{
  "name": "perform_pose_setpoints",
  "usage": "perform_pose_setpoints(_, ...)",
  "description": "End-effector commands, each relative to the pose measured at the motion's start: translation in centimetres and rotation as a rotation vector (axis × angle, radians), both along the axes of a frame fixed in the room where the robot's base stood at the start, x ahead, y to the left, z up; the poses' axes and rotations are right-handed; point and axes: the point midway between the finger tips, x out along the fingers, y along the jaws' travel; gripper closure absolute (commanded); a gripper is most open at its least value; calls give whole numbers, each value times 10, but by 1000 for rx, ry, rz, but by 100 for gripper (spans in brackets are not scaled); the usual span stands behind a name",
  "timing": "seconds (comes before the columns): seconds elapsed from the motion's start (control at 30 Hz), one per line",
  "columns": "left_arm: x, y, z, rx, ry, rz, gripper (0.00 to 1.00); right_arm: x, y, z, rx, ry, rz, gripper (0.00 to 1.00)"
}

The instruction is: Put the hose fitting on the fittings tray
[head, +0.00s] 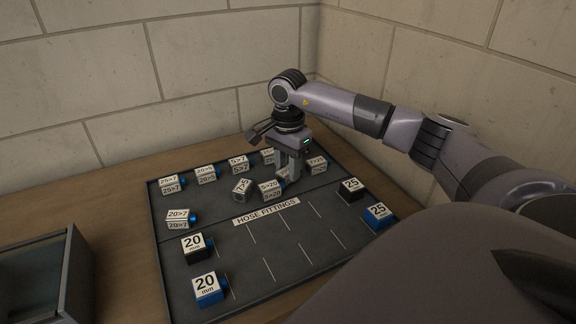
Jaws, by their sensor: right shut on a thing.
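The dark fittings tray (215,242) lies on the wooden table with a "HOSE FITTINGS" label (266,213) across its middle. My right gripper (287,178) points down over the back part of the tray and is shut on a hose fitting, most of which its fingers and neighbouring blocks hide. A white-labelled fitting marked "5>20" (270,190) sits at the fingers; I cannot tell whether it is the one held. A tilted fitting (242,188) is just left of it. My left gripper is not in view.
Several labelled fittings, such as a "25>7" one (169,184), stand along the tray's back. Two "20 mm" blocks (207,288) are at front left, two "25" blocks (378,215) at right. Marked slots between are empty. An open dark box (75,272) stands left; walls close behind.

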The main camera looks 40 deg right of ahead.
Motion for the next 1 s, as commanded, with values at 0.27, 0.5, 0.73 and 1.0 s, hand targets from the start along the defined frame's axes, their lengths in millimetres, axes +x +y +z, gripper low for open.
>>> perform_pose_setpoints(0.27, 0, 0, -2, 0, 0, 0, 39, 0, 0, -3, 0, 0, 0, 43)
perform_pose_setpoints(0.5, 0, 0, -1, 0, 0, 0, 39, 0, 0, -2, 0, 0, 0, 43)
perform_pose_setpoints(0.73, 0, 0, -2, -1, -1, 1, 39, 1, 0, 18, 0, -5, 0, 43)
perform_pose_setpoints(1.0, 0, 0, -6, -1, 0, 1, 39, 1, 0, 78, 1, -5, 0, 43)
